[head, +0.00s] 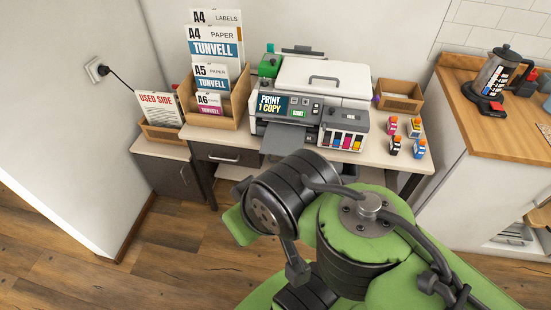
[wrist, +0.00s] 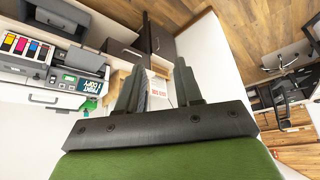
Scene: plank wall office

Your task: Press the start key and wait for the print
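A white and grey printer (head: 322,78) stands on the desk in the head view. Its screen (head: 273,104) reads "PRINT 1 COPY", and a small start key (head: 299,113) sits right of the screen. The grey output tray (head: 284,139) juts forward below and looks empty. In the wrist view the printer lies at upper left, turned on its side, with its screen (wrist: 90,86) showing. My gripper (wrist: 159,64) has its two dark fingers apart and nothing between them. It is off the printer, touching nothing visible. In the head view my arm hides the gripper's fingers.
A paper rack (head: 239,105) stands left of the printer, a used-paper box (head: 163,130) further left. Small ink bottles (head: 394,145) and a wooden tray (head: 399,96) are at right. A wooden counter (head: 494,134) holds a coffee pot (head: 495,75). The floor in front is open.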

